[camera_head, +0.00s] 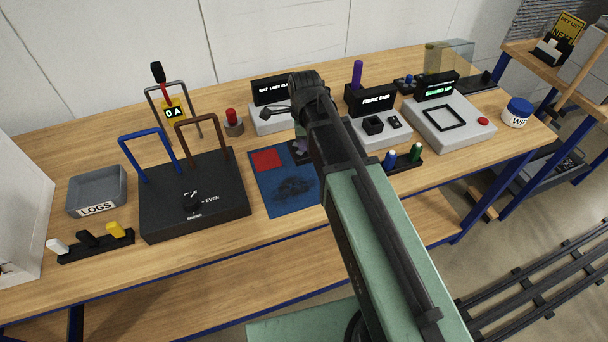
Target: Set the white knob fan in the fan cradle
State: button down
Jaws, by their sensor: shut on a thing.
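My own arm (385,250) reaches up from the lower right across the middle of the bench. Its end turns down behind the upper arm, so my gripper and anything in it are hidden. A small dark part shows at the arm's left edge over the blue mat (262,190); I cannot tell what it is. I cannot pick out the white knob fan or the fan cradle for certain.
A black box (165,222) with blue and brown handles stands left of the mat. A grey LOGS tray (75,198) is left of it. Grey FIBRE END (380,136) and GUARD UP (460,130) units, a WIPES tub (516,116) and a black holder (408,163) with blue and green pegs are right.

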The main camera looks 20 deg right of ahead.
notch_tip(320, 180, down, 8)
jog(key=b, duration=0.5)
jog(key=shift+r, duration=0.25)
jog(key=c, duration=1.9)
grip_release()
jog(key=shift+r, duration=0.35)
jog(key=shift+f, duration=0.25)
grip_shut()
jog(key=o, duration=1)
grip_release()
jog(key=shift+r, duration=0.1)
